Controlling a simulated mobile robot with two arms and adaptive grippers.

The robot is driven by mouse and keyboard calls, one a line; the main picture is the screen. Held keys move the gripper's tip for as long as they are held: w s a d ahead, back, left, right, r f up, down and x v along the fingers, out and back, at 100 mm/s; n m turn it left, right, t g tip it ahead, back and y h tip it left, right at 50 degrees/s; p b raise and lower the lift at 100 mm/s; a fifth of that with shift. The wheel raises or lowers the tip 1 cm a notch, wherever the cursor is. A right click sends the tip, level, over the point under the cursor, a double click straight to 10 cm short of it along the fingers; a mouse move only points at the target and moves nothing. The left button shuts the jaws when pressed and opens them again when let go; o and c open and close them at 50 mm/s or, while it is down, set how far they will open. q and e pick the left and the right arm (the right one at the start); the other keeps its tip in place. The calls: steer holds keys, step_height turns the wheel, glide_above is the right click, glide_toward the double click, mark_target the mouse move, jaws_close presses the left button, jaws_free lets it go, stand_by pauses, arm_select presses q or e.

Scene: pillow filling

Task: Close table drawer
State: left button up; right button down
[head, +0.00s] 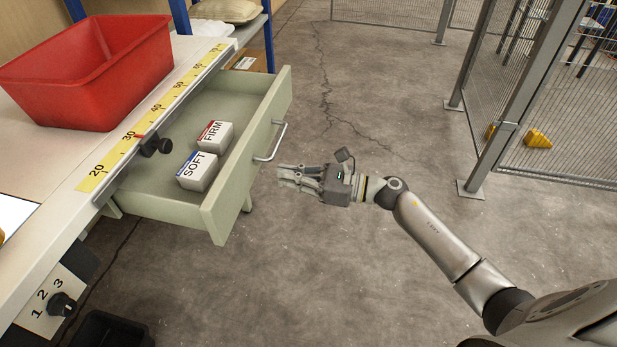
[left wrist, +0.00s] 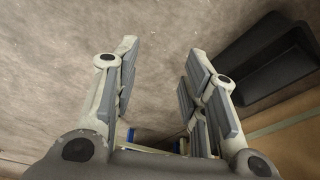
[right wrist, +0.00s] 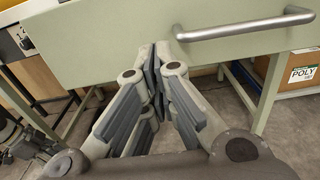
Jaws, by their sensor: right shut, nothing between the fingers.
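The pale green table drawer (head: 222,192) is pulled out from the workbench, its front facing right. It holds two small boxes, one marked SOFT (head: 198,171) and one marked FIRM (head: 215,136). A metal bar handle (head: 271,143) is on the drawer front; it also shows in the right wrist view (right wrist: 245,28). My right gripper (head: 283,174) is shut and empty, just right of the drawer front and a little nearer than the handle. In the right wrist view its fingertips (right wrist: 158,48) point at the drawer front, left of the handle. My left gripper (left wrist: 157,65) is open and empty, over the floor.
A red bin (head: 95,75) stands on the workbench (head: 150,85), behind a yellow ruler strip (head: 150,118). A mesh fence (head: 490,95) stands at the right. The floor right of the drawer is clear.

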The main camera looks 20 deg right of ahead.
mark_target(251, 170)
steer(key=x, duration=0.6)
steer(key=shift+w, duration=0.1)
arm_select(q)
steer(key=shift+s+f, duration=0.35)
steer(key=shift+f, duration=0.55)
steer(key=shift+w, duration=0.1)
arm_select(e)
steer(key=shift+a, duration=0.1)
